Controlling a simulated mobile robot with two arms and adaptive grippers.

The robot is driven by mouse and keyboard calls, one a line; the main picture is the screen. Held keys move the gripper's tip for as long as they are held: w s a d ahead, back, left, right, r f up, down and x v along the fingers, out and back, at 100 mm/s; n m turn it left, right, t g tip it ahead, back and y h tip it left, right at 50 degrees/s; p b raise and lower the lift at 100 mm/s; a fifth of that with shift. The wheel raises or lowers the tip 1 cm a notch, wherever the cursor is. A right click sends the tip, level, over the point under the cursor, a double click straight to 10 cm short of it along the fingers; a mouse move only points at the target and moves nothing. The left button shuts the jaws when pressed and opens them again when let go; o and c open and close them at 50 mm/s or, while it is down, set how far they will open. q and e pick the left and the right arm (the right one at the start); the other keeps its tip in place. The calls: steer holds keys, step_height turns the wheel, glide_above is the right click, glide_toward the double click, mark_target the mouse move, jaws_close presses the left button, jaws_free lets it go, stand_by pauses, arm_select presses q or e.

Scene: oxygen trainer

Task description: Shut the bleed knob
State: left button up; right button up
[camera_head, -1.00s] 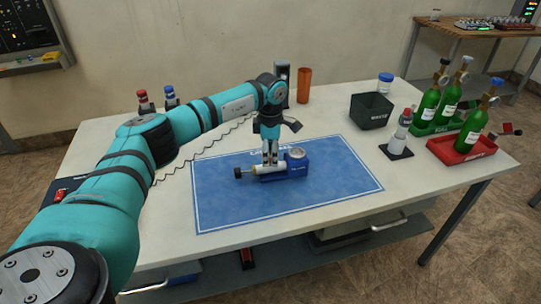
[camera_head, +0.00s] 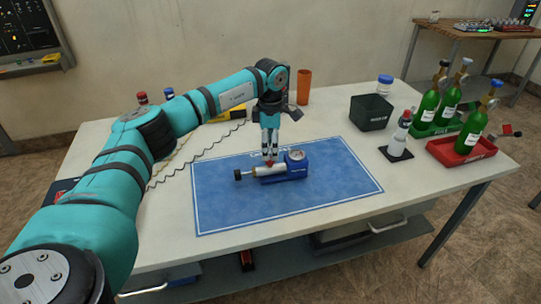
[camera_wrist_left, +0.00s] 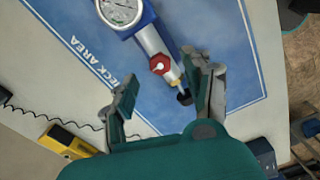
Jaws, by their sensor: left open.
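The bleed knob is a small red knob (camera_wrist_left: 160,64) on the silver barrel of a blue device with a round gauge (camera_wrist_left: 120,10). In the head view the device (camera_head: 297,166) lies on the blue mat (camera_head: 330,192), and a bit of the red knob (camera_head: 269,163) shows below my left fingertips. My left gripper (camera_head: 269,153) points down above the barrel. In the left wrist view its two fingers (camera_wrist_left: 160,85) are apart, with the knob seen beyond and between their tips and nothing held. A black end knob (camera_wrist_left: 184,98) sits at the barrel's end. My right gripper is not in view.
A black bin (camera_head: 371,111), a bottle on a dark pad (camera_head: 397,152), and green bottles in a green tray and a red tray (camera_head: 461,154) stand to the right. An orange cup (camera_head: 304,86) is behind. The mat's front is clear.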

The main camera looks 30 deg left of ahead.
arm_select(q)
step_height(320, 180, up, 8)
stand_by(0.7)
